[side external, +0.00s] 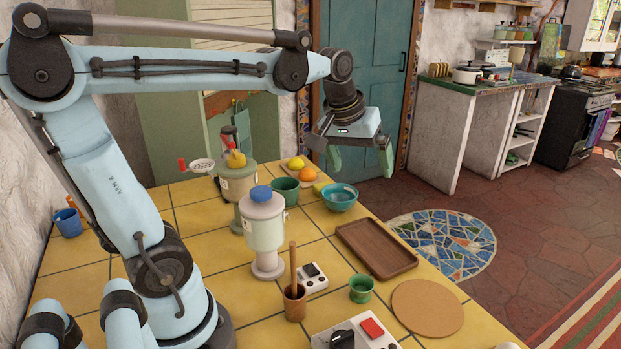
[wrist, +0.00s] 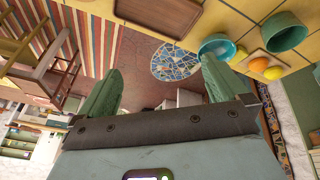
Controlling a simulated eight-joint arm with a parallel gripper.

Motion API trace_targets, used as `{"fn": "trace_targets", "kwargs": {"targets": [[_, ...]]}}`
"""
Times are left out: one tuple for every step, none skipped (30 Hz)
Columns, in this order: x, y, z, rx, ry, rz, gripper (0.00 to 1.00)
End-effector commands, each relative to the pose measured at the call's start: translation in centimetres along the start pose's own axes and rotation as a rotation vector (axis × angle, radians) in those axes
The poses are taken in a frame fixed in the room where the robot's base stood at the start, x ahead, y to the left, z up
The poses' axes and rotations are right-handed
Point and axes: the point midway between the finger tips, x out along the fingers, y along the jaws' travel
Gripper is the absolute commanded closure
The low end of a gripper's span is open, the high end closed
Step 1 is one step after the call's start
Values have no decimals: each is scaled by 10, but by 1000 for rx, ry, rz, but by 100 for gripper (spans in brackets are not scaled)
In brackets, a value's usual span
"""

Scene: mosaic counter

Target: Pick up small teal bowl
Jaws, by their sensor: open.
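The small teal bowl (side external: 339,198) sits on the yellow tiled counter near its far edge, upright. It also shows in the wrist view (wrist: 216,47), beside the tip of one finger. My gripper (side external: 360,168) is open and empty, held in the air above and beyond the bowl, near the counter's far edge. In the wrist view, its two green fingers (wrist: 160,75) are spread wide with floor visible between them. Nothing is between the fingers.
A larger green bowl (side external: 286,190) stands left of the teal bowl, with a lemon (side external: 296,163) and an orange (side external: 307,174) behind. A wooden tray (side external: 376,249), cream grinder (side external: 264,232), small green cup (side external: 361,289) and cork mat (side external: 428,307) stand nearer.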

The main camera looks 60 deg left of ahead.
Motion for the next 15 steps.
{"fn": "trace_targets", "kwargs": {"targets": [[1, 3, 17, 69, 20, 19, 0], [2, 4, 26, 109, 35, 30, 0], [3, 6, 37, 165, 54, 45, 0], [4, 7, 46, 205, 68, 55, 0], [6, 8, 55, 245, 83, 66, 0], [9, 8, 66, 296, 101, 78, 0], [11, 9, 73, 333, 116, 87, 0], [13, 9, 80, 367, 128, 95, 0], [16, 9, 89, 410, 146, 105, 0], [18, 9, 95, 438, 157, 112, 0], [20, 9, 100, 464, 168, 118, 0], [22, 9, 106, 495, 180, 124, 0], [24, 9, 110, 514, 188, 128, 0], [25, 9, 113, 529, 196, 132, 0], [27, 9, 117, 547, 203, 135, 2]]}}
